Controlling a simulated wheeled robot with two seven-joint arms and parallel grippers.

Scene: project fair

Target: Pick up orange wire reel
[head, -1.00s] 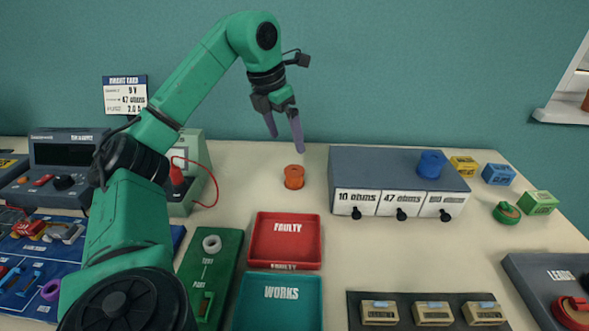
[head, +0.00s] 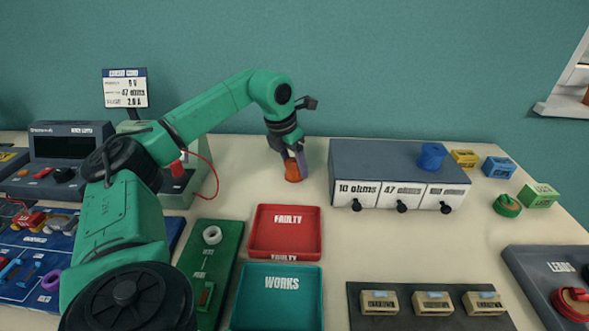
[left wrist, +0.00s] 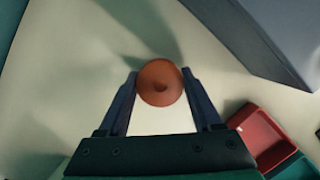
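The orange wire reel (head: 292,173) stands on the cream table, left of the grey drawer unit and behind the red tray. My left gripper (head: 294,160) has come down over it from above, and its fingers partly hide the reel in the head view. In the left wrist view the reel (left wrist: 160,83) sits between the two fingertips (left wrist: 160,80), with a finger close on each side. I cannot tell whether the fingers press on it or stand just clear. My right gripper is not in view.
The grey drawer unit (head: 385,162) with a blue reel (head: 431,156) on top stands close on the right. The red FAULTY tray (head: 285,251) and teal WORKS tray (head: 250,318) lie in front. A meter with a red lead (head: 214,180) stands to the left.

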